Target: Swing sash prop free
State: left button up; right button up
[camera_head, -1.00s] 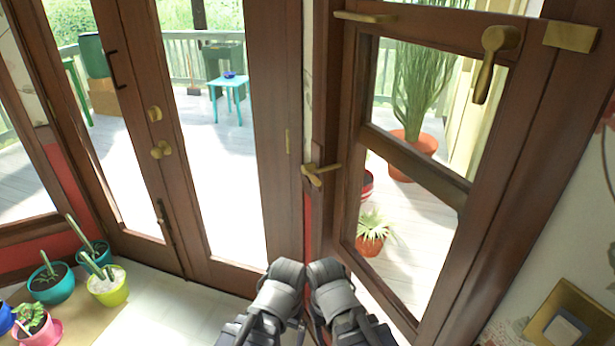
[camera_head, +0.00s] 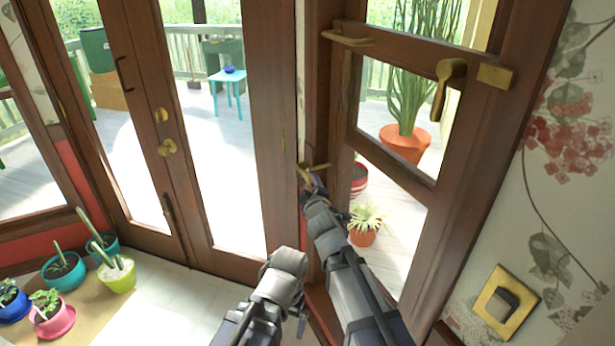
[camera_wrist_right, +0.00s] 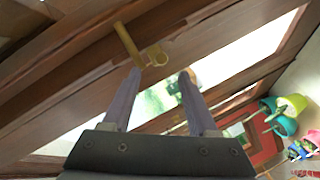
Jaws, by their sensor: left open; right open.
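The sash prop appears to be the small brass bar (camera_head: 318,167) low on the post at the left of the tilted-looking wooden sash (camera_head: 385,165). In the right wrist view it shows as a brass bar with a ring-like end (camera_wrist_right: 128,42). My right gripper (camera_head: 312,184) is open at this brass piece. Its fingertips (camera_wrist_right: 160,74) lie just short of the ring, with the bar's lower end near the left finger. I cannot tell whether they touch. My left gripper (camera_head: 288,256) is open and empty, lower and to the left, in front of the door.
A brass lever handle (camera_head: 447,88) and a brass bar (camera_head: 346,38) sit higher on the sash. The glazed double door (camera_head: 190,220) stands left. A brass switch plate (camera_head: 505,302) is on the floral wall.

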aim_at(307, 180)
jog(key=shift+b+x, duration=0.85)
jog(key=shift+x, duration=3.1)
grip_shut()
